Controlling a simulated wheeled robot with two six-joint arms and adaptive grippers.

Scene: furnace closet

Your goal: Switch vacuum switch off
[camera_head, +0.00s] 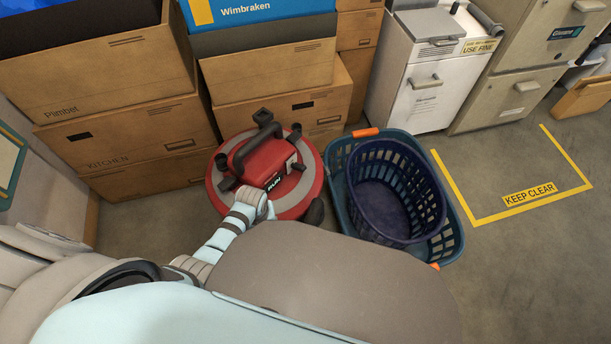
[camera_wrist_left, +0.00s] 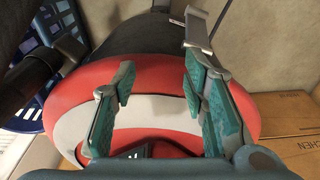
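The red vacuum (camera_head: 232,187) stands on the floor in front of stacked boxes. It has a grey band, a dark handle on top and a small light panel (camera_head: 292,163) on its right side; I cannot tell whether this panel is the switch or how it is set. My left arm reaches over the vacuum's near side in the head view, with its fingers hard to make out there. In the left wrist view my left gripper (camera_wrist_left: 158,78) is open and empty, its teal-padded fingers apart over the vacuum's red and grey body (camera_wrist_left: 160,108). My right gripper is not in view.
A blue laundry basket (camera_head: 452,240) with a darker basket (camera_head: 385,190) inside stands close to the vacuum's right. Cardboard boxes (camera_head: 140,125) crowd behind and left. White cabinets (camera_head: 420,95) stand at the back right. Floor marked KEEP CLEAR (camera_head: 530,194) is free.

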